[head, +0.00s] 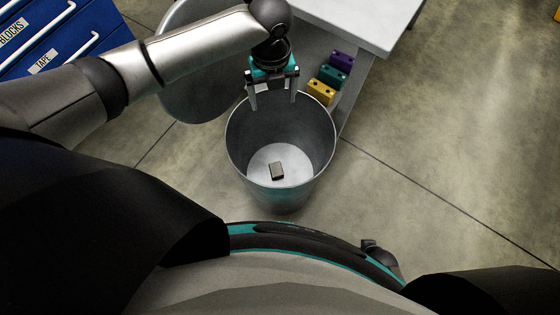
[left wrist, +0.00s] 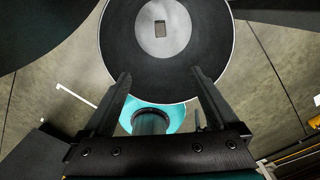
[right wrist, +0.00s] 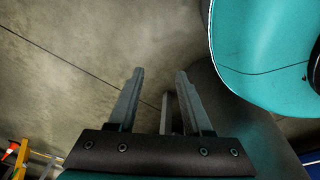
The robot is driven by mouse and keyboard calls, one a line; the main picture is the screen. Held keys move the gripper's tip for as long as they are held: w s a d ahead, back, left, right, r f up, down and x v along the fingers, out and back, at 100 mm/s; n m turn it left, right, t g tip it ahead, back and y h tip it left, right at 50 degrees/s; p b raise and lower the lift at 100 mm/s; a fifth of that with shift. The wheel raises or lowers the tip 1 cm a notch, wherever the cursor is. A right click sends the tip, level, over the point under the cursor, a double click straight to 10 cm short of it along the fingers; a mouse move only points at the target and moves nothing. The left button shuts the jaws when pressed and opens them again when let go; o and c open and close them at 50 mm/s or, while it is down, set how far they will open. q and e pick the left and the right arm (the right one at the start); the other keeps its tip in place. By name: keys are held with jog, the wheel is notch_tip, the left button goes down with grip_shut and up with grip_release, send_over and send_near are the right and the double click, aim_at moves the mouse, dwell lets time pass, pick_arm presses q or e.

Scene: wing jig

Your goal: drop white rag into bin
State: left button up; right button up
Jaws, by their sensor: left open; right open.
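The bin (head: 243,150) is a tall, open grey cylinder on the floor. Its light round bottom shows with a small dark grey-brown block (head: 277,171) on it. No white rag can be made out in any view. My left gripper (head: 273,103) is open and empty, pointing down at the bin's far rim. The left wrist view shows the bin's dark inner wall (left wrist: 117,40) and the block (left wrist: 160,28) beyond the open fingers (left wrist: 160,75). My right gripper (right wrist: 160,74) is open and empty over bare floor; it is outside the head view.
A white-topped table (head: 350,22) stands behind the bin. Purple (head: 342,60), teal (head: 333,76) and yellow (head: 320,92) blocks sit beside it. A large round grey object (head: 190,90) is behind my left arm. Blue labelled drawers (head: 60,38) are at upper left. The floor (head: 460,150) at right is clear.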

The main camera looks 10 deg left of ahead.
pick_arm(q)
notch_tip(320, 180, up, 7)
jog(key=p, duration=0.2)
jog(key=shift+f, duration=0.2)
pick_arm(e)
jog(key=shift+s+d+f, duration=0.1)
jog(key=shift+s+d, duration=0.4)
jog(key=shift+s, duration=0.3)
jog(key=shift+s+d+f, duration=0.15)
jog(key=shift+s+d, duration=0.35)
jog(key=shift+s, duration=0.3)
jog(key=shift+s+d+f, duration=0.1)
jog(key=shift+s+d, duration=0.4)
jog(key=shift+s, duration=0.3)
